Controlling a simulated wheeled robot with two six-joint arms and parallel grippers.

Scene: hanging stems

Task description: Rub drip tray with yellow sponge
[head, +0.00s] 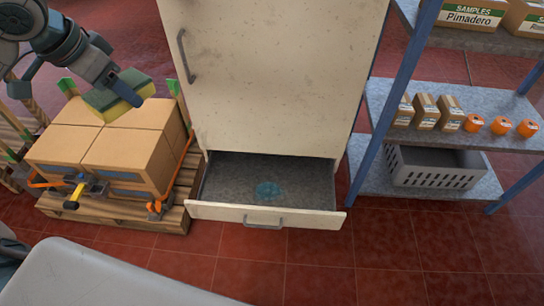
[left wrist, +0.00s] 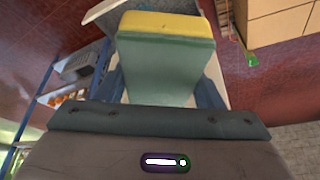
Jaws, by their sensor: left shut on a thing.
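The yellow sponge (head: 118,107), with a green layer, is held in my left gripper (head: 126,90) at the upper left of the head view. It is above the cardboard boxes and well apart from the drip tray. In the left wrist view, the sponge (left wrist: 165,60) sits between the two blue fingers, its yellow end outward. The drip tray (head: 230,180) is a grey-floored, open drawer at the foot of the white cabinet, with a light front and handle. A blue translucent spot (head: 268,190) lies on its floor. My right gripper is not seen.
The tall white cabinet (head: 265,80) stands behind the tray. Boxes (head: 130,155) on a wooden pallet (head: 165,215) stand left of it. A blue-framed shelf (head: 450,120) with a grey crate (head: 435,168) is at right. Red tiled floor in front is mostly clear.

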